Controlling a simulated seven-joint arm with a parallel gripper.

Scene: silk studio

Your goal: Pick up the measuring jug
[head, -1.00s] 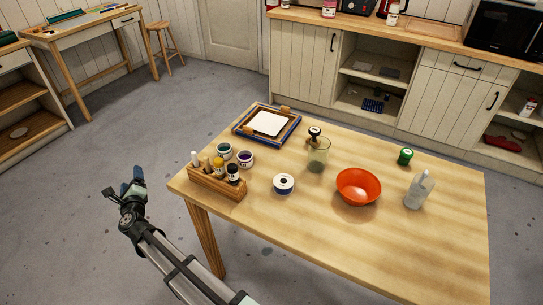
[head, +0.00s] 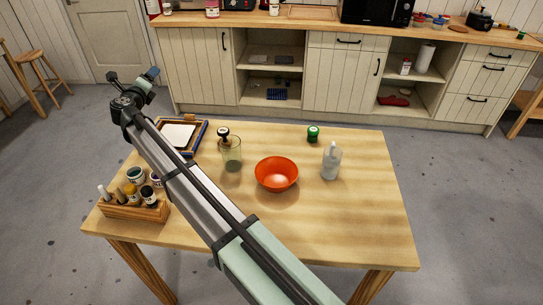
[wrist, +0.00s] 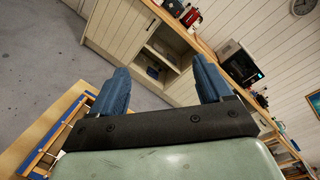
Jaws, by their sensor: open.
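A see-through, greenish container that looks like the measuring jug (head: 231,157) stands upright on the wooden table (head: 350,215), left of the orange bowl. A dark-topped item (head: 223,133) is right behind it, and I cannot tell whether they touch. My gripper (head: 149,77) is raised at the upper left of the head view, beyond the table's far left corner and apart from the jug. In the wrist view my gripper (wrist: 157,78) has its two blue fingers wide apart with nothing between them. The jug does not show in the wrist view.
The orange bowl (head: 277,175) sits beside the jug. A clear bottle (head: 331,162) and a green-lidded jar (head: 313,134) stand to the right. A wooden rack of bottles (head: 135,209) and a blue-edged frame (head: 203,131) are left. The table's right front is clear.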

